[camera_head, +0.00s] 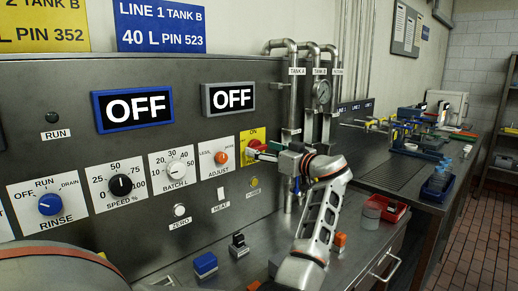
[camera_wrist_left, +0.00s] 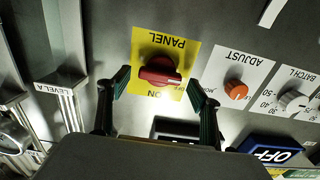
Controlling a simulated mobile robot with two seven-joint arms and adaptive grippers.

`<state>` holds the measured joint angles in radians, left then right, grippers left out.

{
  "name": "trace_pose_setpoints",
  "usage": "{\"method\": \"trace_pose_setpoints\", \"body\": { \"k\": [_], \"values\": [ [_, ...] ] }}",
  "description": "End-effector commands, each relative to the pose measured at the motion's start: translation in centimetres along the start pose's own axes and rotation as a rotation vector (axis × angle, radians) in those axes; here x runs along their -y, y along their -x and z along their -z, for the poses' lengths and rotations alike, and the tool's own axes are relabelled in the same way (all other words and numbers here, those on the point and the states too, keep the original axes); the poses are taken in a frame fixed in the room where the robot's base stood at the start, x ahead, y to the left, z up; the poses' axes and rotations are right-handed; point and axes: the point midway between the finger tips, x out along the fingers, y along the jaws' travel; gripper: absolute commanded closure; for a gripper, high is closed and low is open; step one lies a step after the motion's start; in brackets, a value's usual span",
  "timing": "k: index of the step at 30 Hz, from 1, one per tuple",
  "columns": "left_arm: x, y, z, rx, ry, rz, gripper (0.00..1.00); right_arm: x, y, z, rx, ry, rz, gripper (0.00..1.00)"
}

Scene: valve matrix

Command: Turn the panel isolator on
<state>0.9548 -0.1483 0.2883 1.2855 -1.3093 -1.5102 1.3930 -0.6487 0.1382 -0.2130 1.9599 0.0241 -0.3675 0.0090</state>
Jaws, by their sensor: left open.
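The panel isolator is a red knob (camera_wrist_left: 160,71) on a yellow plate (camera_wrist_left: 146,44) marked PANEL and ON, seen upside down in the left wrist view. Its handle bar lies roughly crosswise there. In the head view the yellow plate (camera_head: 245,138) is at the right end of the console, with the red knob partly hidden by my gripper. My left gripper (camera_wrist_left: 160,88) is open, its two green-tipped fingers standing on either side of the knob with gaps. It also shows in front of the plate in the head view (camera_head: 268,151). My right gripper is not in view.
An orange ADJUST knob (camera_head: 221,157) sits close beside the isolator, then the BATCH L knob (camera_head: 176,168). Two displays (camera_head: 132,107) read OFF. Vertical pipes with a gauge (camera_head: 321,93) stand right of the panel. Small switch blocks (camera_head: 205,264) and a red bin (camera_head: 386,208) are on the bench.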

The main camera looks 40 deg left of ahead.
Motion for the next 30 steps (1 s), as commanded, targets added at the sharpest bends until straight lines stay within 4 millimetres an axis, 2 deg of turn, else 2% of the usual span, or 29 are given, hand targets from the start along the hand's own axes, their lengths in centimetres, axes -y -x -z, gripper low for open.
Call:
{"method": "trace_pose_setpoints", "body": {
  "k": [14, 18, 19, 30],
  "values": [
    [-0.10, 0.26, -0.01, 0.000, 0.000, -0.001, 0.36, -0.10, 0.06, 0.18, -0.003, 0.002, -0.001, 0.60],
    [-0.10, 0.25, -0.02, 0.000, 0.000, -0.001, 0.70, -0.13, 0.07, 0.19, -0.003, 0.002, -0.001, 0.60],
    [-0.11, 0.25, -0.02, 0.000, 0.000, -0.001, 0.74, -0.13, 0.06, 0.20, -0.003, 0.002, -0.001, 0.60],
    [-0.15, 0.23, -0.24, 0.000, -0.035, -0.001, 0.74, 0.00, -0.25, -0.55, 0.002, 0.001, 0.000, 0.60]
  ]
}}
